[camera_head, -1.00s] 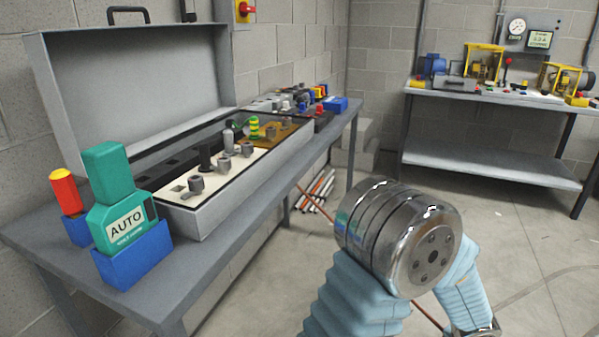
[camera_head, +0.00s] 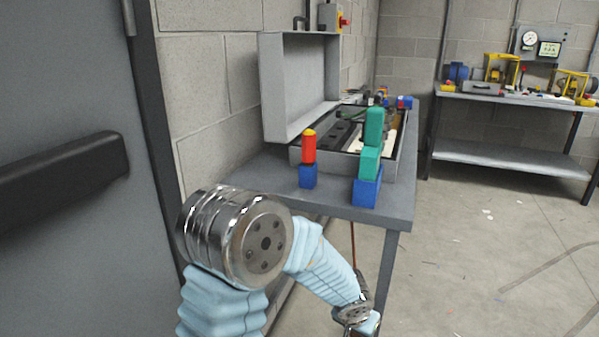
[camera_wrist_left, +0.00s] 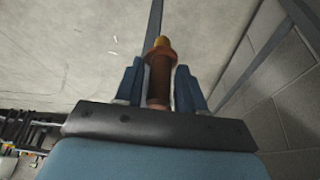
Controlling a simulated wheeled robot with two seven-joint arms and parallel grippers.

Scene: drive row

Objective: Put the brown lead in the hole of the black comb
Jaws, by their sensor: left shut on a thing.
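In the left wrist view my left gripper (camera_wrist_left: 158,88) has its blue fingers shut on the brown lead (camera_wrist_left: 158,80), around its brown plug with an orange-yellow tip. The plug points away from the palm. In the head view a thin brown strand of the lead (camera_head: 353,243) shows beside the bench leg, above my left wrist. The gripper fingers are hidden in that view. I cannot pick out the black comb for certain. Dark parts (camera_head: 345,133) lie inside the open grey case (camera_head: 343,169) on the bench, partly hidden by its front wall and the teal block. My right gripper is not in view.
The grey bench (camera_head: 335,198) holds a teal block (camera_head: 373,128) in a blue holder and a red cylinder (camera_head: 309,149) in another. A grey door with a black bar (camera_head: 60,168) is at left. A second bench (camera_head: 500,98) stands behind right.

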